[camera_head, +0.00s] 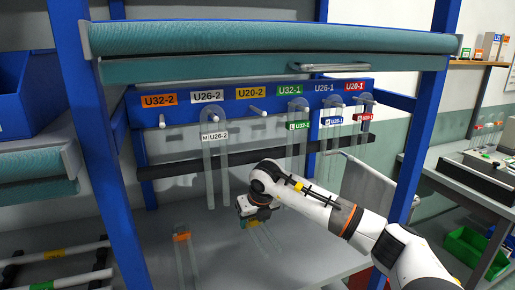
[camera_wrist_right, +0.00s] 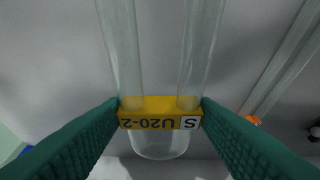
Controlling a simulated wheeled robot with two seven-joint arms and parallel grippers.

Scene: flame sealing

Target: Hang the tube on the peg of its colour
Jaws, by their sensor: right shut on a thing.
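My right gripper (camera_head: 252,222) is shut on a U-shaped clear tube with a yellow U20-2 label (camera_wrist_right: 160,113), low in front of the rack. In the right wrist view the green finger pads (camera_wrist_right: 160,110) press on both sides of the label, with the tube's bend below it. The yellow U20-2 sign (camera_head: 251,93) is on the blue rail, and the peg under it (camera_head: 257,113) is bare. A clear tube with an orange label (camera_head: 182,237) is on the grey surface to the left. My left gripper is out of view.
The peg under the orange U32-2 sign (camera_head: 161,121) is bare. Tubes hang at U26-2 (camera_head: 214,160), U32-1 (camera_head: 289,150), U26-1 (camera_head: 325,140) and U20-1 (camera_head: 357,135). A teal roll shelf (camera_head: 270,40) spans above the rail. Blue posts frame both sides.

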